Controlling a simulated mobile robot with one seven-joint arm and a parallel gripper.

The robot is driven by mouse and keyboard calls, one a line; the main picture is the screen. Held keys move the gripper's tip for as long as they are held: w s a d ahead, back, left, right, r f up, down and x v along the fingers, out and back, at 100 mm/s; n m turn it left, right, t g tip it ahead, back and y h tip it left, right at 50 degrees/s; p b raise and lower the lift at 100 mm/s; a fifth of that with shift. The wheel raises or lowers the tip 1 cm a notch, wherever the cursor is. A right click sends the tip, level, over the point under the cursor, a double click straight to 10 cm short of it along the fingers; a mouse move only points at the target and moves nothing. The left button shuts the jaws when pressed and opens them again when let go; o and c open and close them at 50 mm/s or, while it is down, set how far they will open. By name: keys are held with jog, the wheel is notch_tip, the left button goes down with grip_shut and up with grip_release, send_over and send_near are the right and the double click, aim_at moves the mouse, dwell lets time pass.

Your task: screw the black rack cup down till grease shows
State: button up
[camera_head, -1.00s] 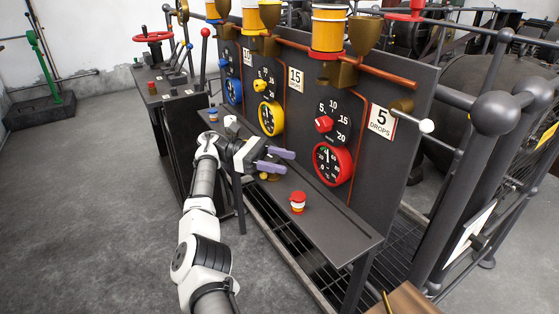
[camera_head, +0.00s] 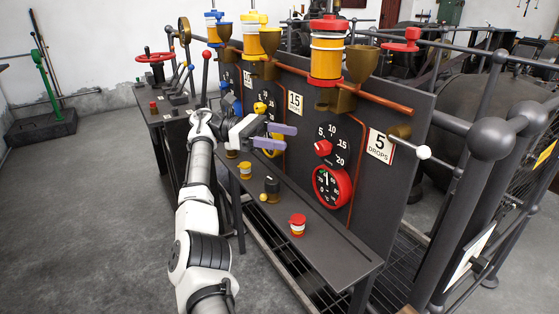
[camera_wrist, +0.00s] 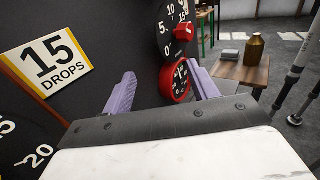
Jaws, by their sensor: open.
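A small black cup-like piece (camera_head: 272,185) stands on the narrow shelf below the dial panel in the head view. A small yellow ball (camera_head: 263,198) shows at its front foot. It is too small to tell whether any grease shows on it. My gripper (camera_head: 285,136) is open and empty, with its two purple fingers pointing right. It is above the shelf, clear of the black piece and in front of the panel. In the wrist view the open fingers (camera_wrist: 162,76) have only the dark panel and part of a red dial between them; the black piece is not seen there.
The panel (camera_head: 375,185) rises behind with a red dial (camera_head: 332,187) and a "5 drops" sign (camera_head: 380,146). Grey railings (camera_head: 470,190) stand at right.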

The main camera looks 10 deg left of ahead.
notch_tip(320, 180, up, 7)
jog(key=p, duration=0.1)
dwell(0.7)
